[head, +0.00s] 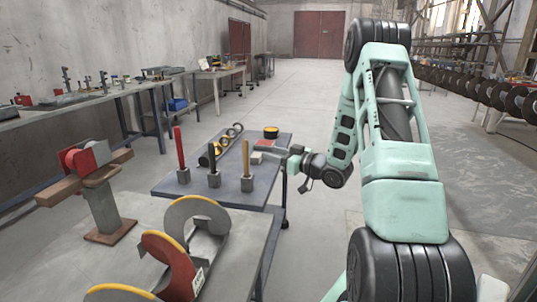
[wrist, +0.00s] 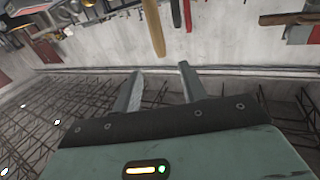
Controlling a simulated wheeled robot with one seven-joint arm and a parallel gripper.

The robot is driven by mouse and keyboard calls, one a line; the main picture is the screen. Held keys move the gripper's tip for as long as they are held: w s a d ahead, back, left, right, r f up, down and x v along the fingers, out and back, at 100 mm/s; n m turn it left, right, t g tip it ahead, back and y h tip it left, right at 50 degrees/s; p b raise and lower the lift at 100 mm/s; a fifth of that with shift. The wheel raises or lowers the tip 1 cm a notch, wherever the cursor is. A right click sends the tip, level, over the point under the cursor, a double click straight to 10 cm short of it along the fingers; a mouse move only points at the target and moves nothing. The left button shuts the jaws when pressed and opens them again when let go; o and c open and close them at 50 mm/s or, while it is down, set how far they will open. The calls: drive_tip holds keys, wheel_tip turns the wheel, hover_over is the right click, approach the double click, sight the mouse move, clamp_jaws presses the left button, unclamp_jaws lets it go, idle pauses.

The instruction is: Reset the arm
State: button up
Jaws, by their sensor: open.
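My gripper (head: 264,153) is at the end of my pale green arm, pointing left over the right edge of a small grey table in the head view. In the wrist view its two fingers (wrist: 160,70) stand apart with nothing between them, so it is open and empty. The arm rises from the lower right, bends at a high elbow and comes down to the wrist beside the table. Small items lie close behind the fingers; I cannot tell whether any touch them.
The small table (head: 180,188) holds red, black and yellow-handled tools in blocks. A nearer table (head: 235,262) carries auger pieces (head: 197,213). A red clamp-like device (head: 85,157) stands left. Benches line the left wall. Racks of discs (head: 480,92) stand right. The middle floor is clear.

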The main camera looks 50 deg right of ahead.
drive_tip(key=w+a+r+n+g+p, duration=0.1)
drive_tip(key=w+a+r+g+p, duration=0.2)
drive_tip(key=a, duration=0.7)
drive_tip(key=w+a+r+n+g+p, duration=0.1)
drive_tip(key=w+a+r+g+p, duration=0.2)
drive_tip(key=a, duration=0.8)
drive_tip(key=s+a+r+g+p, duration=0.1)
drive_tip(key=s+a+g, duration=0.1)
drive_tip(key=s+a, duration=0.3)
drive_tip(key=s+a+r+n+g+p, duration=0.1)
drive_tip(key=s+a+g, duration=0.2)
drive_tip(key=s+a, duration=0.3)
drive_tip(key=s+a+r+n+g+p, duration=0.1)
drive_tip(key=s+a+g+p, duration=0.1)
drive_tip(key=s+a, duration=0.4)
drive_tip(key=shift+s+a+r+h, duration=0.1)
drive_tip(key=shift+a+h, duration=0.1)
drive_tip(key=shift+a, duration=0.85)
drive_tip(key=shift+a+r+h, duration=0.1)
drive_tip(key=shift+a+h, duration=0.1)
drive_tip(key=shift+a, duration=0.85)
drive_tip(key=s+a+r+n+g+p, duration=0.1)
drive_tip(key=s+a+g, duration=0.1)
drive_tip(key=s, duration=0.6)
drive_tip(key=s+a+r+n+g+h+p, duration=0.1)
drive_tip(key=s+a+r+g, duration=0.1)
drive_tip(key=s, duration=0.7)
drive_tip(key=shift+g, duration=0.4)
